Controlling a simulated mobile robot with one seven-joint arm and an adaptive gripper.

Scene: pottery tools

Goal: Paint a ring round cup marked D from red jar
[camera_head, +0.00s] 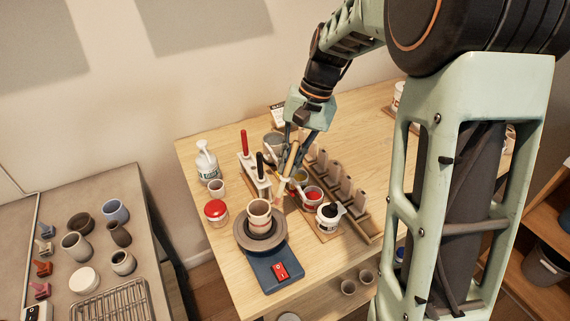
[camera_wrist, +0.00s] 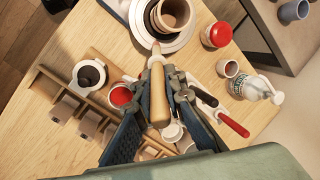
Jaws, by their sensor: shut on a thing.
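My gripper (camera_head: 297,146) is shut on a brush with a pale wooden handle (camera_wrist: 158,100). The brush points down toward the cup. A beige cup (camera_head: 259,208) with a faint reddish band stands upright on the wheel (camera_head: 246,241); it also shows in the wrist view (camera_wrist: 176,12). The brush tip (camera_wrist: 155,48) is close beside the cup's wall; I cannot tell whether it touches. No letter is readable on the cup. An open jar of red paint (camera_head: 313,194) stands right of the wheel; it also shows in the wrist view (camera_wrist: 121,95).
The wheel's blue base has a red switch (camera_head: 281,271). A red-lidded jar (camera_head: 215,209), a pump bottle (camera_head: 206,162) and a tool holder (camera_head: 252,168) stand left of and behind the wheel. A black paint jar (camera_head: 328,217) and a wooden rack (camera_head: 346,203) stand right.

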